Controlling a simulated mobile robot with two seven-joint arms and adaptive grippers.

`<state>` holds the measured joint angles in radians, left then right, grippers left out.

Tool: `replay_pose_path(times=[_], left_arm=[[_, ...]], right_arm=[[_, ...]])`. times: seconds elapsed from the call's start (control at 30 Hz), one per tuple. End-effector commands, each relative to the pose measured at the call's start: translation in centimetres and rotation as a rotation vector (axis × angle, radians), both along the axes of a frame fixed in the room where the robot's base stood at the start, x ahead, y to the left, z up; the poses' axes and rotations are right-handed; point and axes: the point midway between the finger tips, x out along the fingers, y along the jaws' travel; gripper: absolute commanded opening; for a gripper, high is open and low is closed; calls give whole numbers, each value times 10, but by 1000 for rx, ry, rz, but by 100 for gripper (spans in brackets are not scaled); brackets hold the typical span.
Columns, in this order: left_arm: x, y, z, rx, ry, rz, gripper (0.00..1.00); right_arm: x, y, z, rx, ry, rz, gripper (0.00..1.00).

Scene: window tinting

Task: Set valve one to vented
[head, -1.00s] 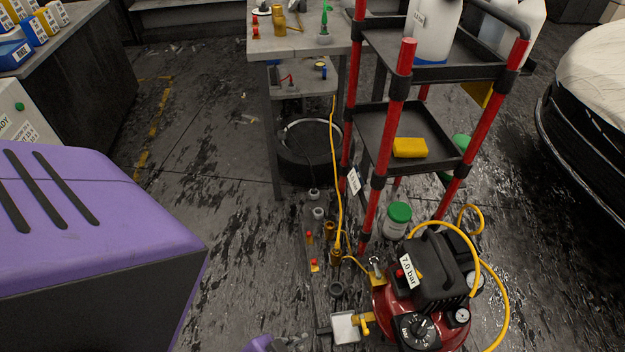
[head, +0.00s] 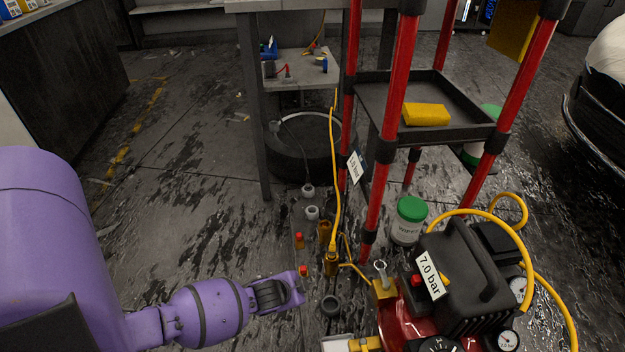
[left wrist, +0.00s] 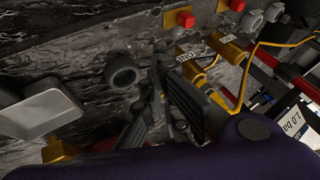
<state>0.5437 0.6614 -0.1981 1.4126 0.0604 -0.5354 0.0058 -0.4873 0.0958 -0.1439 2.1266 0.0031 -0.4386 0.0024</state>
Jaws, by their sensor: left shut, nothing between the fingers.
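Two red-knobbed brass valves stand on the floor strip in the head view, a farther one (head: 299,240) and a nearer one (head: 303,271). Brass fittings (head: 331,262) stand just right of them, with a yellow hose on one. My left gripper (head: 298,288) is shut and empty, just below the nearer red knob. The left wrist view shows its dark fingers (left wrist: 160,85), with a red knob (left wrist: 179,18) beyond them and a small label reading "ONE" (left wrist: 184,57) near the brass fittings (left wrist: 232,48). The valve setting cannot be read. My right gripper is out of view.
The red compressor (head: 395,315) with a "7.0 bar" label stands right of the gripper. A dark ring (head: 331,306) lies close by. The red-post cart (head: 376,180), a green-lidded tub (head: 408,222) and the yellow hose (head: 334,160) stand behind.

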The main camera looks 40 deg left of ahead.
Motion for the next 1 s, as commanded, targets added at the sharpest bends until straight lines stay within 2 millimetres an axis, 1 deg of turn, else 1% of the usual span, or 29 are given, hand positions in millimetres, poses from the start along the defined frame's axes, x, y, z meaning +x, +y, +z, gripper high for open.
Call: replay_pose_path(times=[0.07, 0.17, 0.27, 0.5, 0.6, 0.7, 0.8, 1.0], left_arm=[[-3, 3, -4, 2, 13, 10, 0], [2, 4, -13, 3, 17, 11, 0], [12, 6, -29, 3, 18, 12, 0], [42, 11, -73, 2, 19, 11, 0], [54, 14, -88, 3, 18, 11, 0], [66, 28, -83, 6, 15, 11, 0], [73, 36, -83, 4, 16, 10, 0], [79, 43, -81, 2, 16, 11, 0]], right_arm=[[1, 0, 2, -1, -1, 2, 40], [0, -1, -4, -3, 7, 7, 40], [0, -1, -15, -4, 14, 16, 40], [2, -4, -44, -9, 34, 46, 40], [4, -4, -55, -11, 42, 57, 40], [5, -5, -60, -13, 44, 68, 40], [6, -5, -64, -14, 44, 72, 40], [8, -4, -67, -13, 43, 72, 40]])
